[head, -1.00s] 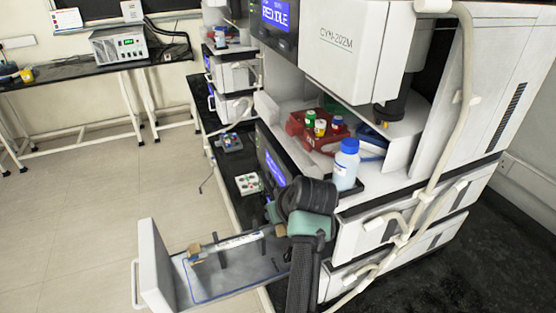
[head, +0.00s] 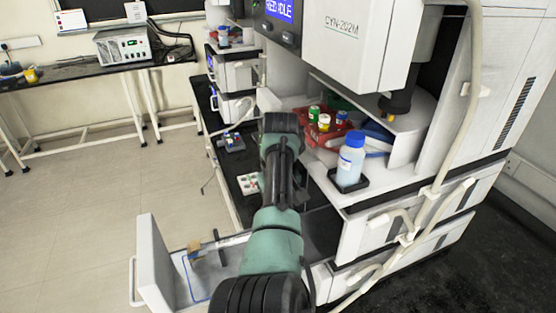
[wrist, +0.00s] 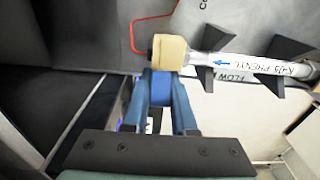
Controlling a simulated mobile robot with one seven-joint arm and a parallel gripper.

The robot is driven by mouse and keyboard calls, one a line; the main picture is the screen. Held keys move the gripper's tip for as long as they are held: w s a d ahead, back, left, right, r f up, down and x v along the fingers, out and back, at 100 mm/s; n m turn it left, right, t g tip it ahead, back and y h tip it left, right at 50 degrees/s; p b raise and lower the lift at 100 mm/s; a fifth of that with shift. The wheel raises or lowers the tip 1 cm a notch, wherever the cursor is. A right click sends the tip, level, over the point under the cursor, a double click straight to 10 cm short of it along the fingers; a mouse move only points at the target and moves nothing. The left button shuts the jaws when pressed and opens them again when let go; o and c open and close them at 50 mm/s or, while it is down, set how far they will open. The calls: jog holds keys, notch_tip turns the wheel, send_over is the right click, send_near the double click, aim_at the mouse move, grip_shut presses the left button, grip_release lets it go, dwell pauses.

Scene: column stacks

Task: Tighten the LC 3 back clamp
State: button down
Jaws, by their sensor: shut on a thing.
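The column (wrist: 250,65), a white tube with a label and a blue arrow, lies in the pulled-out drawer (head: 225,272). Its tan end fitting (wrist: 168,53) is close to my gripper (wrist: 161,80) in the wrist view. My gripper's blue fingers are shut on a blue piece (wrist: 161,90) just below that fitting; I cannot tell whether this is the back clamp. Black wedge-shaped holders (wrist: 215,72) stand along the column. In the head view my arm covers the gripper and the back part of the column; the front tan end (head: 194,248) shows.
The drawer front (head: 155,262) stands at the left. A blue-capped bottle (head: 351,160) and a red rack of small vials (head: 318,128) are on the instrument ledge above. Pale hoses (head: 405,230) hang at the right. The floor at left is clear.

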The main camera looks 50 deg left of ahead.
jog(key=shift+f+h+b, duration=0.2)
jog(key=shift+h+b, duration=0.2)
jog(key=shift+b, duration=0.3)
jog(key=c, duration=0.7)
grip_release()
jog(key=shift+r, duration=0.1)
notch_tip(320, 180, up, 13)
jog(key=shift+a+f+b, duration=0.1)
jog(key=shift+b, duration=0.2)
